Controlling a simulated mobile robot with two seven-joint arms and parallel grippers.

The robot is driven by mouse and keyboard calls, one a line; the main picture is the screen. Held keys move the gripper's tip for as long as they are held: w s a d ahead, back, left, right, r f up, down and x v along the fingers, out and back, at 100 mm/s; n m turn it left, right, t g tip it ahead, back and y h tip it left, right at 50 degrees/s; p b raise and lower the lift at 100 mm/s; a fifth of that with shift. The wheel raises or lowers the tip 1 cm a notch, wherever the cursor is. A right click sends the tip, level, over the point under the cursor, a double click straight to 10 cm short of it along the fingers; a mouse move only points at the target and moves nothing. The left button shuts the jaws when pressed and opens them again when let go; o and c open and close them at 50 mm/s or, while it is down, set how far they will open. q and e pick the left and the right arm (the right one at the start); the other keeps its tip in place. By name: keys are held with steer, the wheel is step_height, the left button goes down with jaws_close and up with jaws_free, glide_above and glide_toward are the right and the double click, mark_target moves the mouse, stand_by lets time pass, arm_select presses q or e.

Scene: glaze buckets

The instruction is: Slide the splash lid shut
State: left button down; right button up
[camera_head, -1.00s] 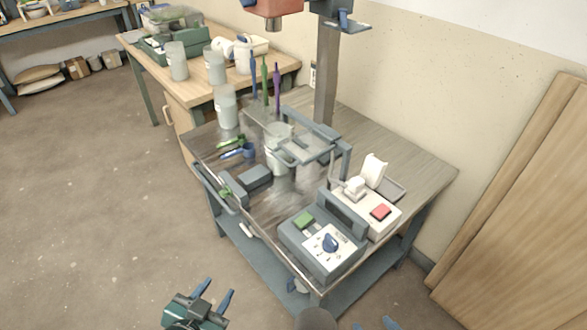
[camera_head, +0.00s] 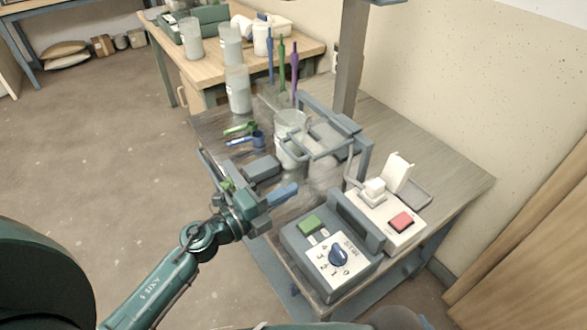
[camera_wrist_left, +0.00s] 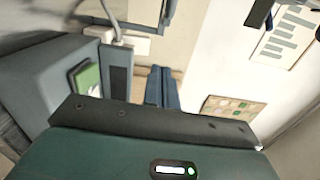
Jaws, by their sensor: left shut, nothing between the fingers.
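The splash lid (camera_head: 326,138) is a clear panel in a grey frame on the metal-topped table. It sits to the right of the mixing bucket (camera_head: 289,122), a pale translucent tub, and partly overlaps it in the picture. My left gripper (camera_head: 290,190) is over the near part of the table, below the lid in the picture and apart from it. Its blue fingers are shut and empty; they also show in the left wrist view (camera_wrist_left: 162,88). The lid cannot be made out clearly in the wrist view. My right gripper is out of view.
A control box (camera_head: 322,262) with a green button and blue dial stands to the right of my left gripper. A white device (camera_head: 388,215) with a red button is behind it. Blue and green scoops (camera_head: 243,139) lie left of the bucket. Upright tools (camera_head: 282,70) stand behind.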

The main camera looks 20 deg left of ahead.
arm_select(q)
steer(key=w, duration=0.6)
steer(key=shift+a, duration=0.25)
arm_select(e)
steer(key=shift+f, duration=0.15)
arm_select(q)
steer(key=shift+r, duration=0.1)
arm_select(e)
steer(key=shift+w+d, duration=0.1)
arm_select(q)
steer(key=shift+a, duration=0.1)
steer(key=w+a+b, duration=0.4)
steer(key=w+a, duration=0.4)
steer(key=a, duration=0.2)
steer(key=shift+a+b, duration=0.25)
steer(key=shift+b, duration=0.1)
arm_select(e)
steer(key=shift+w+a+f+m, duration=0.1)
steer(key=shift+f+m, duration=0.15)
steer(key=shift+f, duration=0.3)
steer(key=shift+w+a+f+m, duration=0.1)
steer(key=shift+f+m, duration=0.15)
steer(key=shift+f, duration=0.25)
arm_select(q)
steer(key=shift+w+r, duration=0.1)
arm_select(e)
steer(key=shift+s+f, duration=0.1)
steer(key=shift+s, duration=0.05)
